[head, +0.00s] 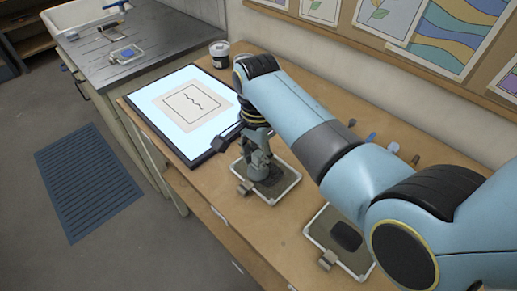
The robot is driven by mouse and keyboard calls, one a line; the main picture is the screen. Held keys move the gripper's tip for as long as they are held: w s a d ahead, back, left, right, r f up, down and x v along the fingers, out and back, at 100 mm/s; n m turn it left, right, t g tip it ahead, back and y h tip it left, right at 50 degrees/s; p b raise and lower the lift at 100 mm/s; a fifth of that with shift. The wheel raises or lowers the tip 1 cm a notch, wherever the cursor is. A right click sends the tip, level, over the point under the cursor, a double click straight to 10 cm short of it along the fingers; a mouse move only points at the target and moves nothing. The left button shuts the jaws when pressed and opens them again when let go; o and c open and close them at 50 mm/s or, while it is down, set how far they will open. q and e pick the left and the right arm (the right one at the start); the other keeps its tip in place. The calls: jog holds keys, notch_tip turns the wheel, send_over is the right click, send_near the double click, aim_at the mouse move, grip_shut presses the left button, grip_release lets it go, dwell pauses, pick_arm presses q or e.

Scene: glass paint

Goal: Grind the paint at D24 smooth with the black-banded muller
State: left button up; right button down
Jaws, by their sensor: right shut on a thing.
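My right gripper (258,170) reaches down over a white-rimmed slab (283,192) in the middle of the table. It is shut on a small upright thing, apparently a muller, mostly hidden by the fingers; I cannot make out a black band. A dark paint patch (272,179) lies on this slab right by the fingertips. I cannot tell whether the held thing touches it. A second white-rimmed slab with a dark paint patch (346,236) lies at the lower right, partly behind my arm. No D24 label is readable. My left gripper is not in view.
A lit light panel (170,84) with a line drawing (193,103) lies left of the gripper. A dark jar (219,55) stands behind it. Several coloured pieces (371,138) show behind my arm. A sink counter (120,60) stands at the far left.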

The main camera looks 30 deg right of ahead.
aim_at(271, 176)
jog(key=shift+s+d, duration=0.25)
jog(key=shift+s, duration=0.3)
jog(key=shift+s+d, duration=0.2)
jog(key=shift+s, duration=0.3)
jog(key=shift+s+d+f, duration=0.1)
jog(key=shift+d, duration=0.65)
notch_tip(271, 176, up, 5)
jog(key=shift+r, duration=0.1)
jog(key=shift+f+b, duration=0.6)
jog(key=shift+f, duration=1.45)
jog(key=shift+r, duration=0.1)
